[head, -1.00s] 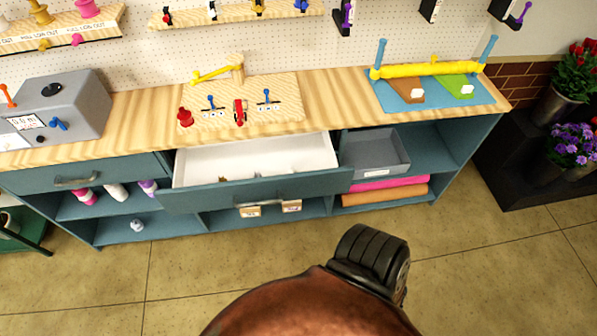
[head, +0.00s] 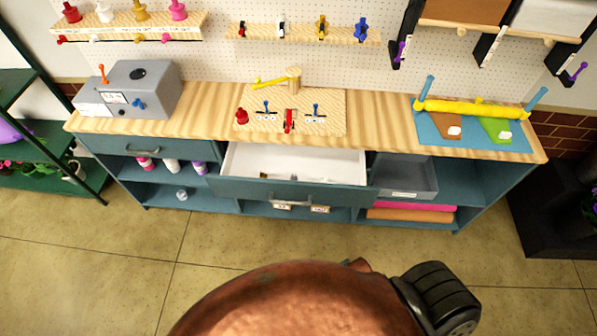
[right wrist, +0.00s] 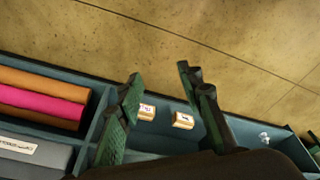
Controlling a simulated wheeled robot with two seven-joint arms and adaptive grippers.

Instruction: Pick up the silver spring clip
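I cannot make out a silver spring clip for certain. The open drawer (head: 235,188) in the middle of the bench has a white inside, with several small items lying in it, too small to name. A small pale, shiny object (head: 181,194) sits on the lower left shelf; it also shows in the right wrist view (right wrist: 265,137), its kind unclear. My right gripper (right wrist: 162,78) is open, its two dark green fingers spread with nothing between them. In that view the shelves lie beyond the fingers. My left gripper is not in view.
The wooden benchtop (head: 375,125) carries a grey machine (head: 140,90), a pegged wooden board (head: 325,122) and a blue mat with a yellow roller (head: 470,107). A grey bin (head: 407,178) sits right of the drawer. Open floor (head: 130,270) lies in front.

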